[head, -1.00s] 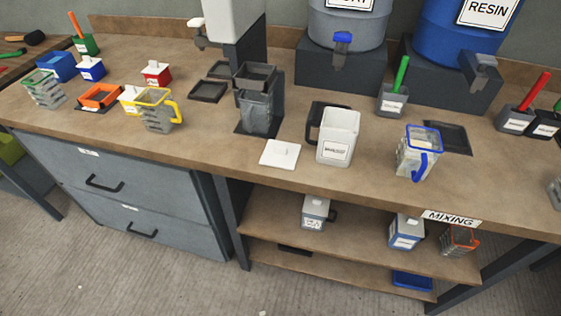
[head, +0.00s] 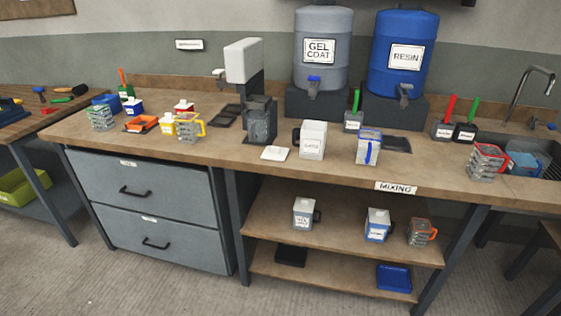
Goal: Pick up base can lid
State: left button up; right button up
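A flat white square lid with a small knob (head: 276,153) lies on the bench top near its front edge. A white square can with a dark handle (head: 312,141) stands upright just right of the lid, and its label is too small to read. I cannot tell from the label whether this is the base can. Neither of my grippers is in view.
A blue-rimmed cup (head: 369,147) stands right of the can. A dark container under a white dispenser (head: 259,121) stands behind the lid. Gel coat (head: 323,70) and resin (head: 404,80) drums stand at the back. Shelves below hold lidded cans (head: 303,214).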

aim_at(275, 153)
jog(key=z, duration=0.85)
jog(key=i, duration=1.5)
jog(key=u, duration=0.55)
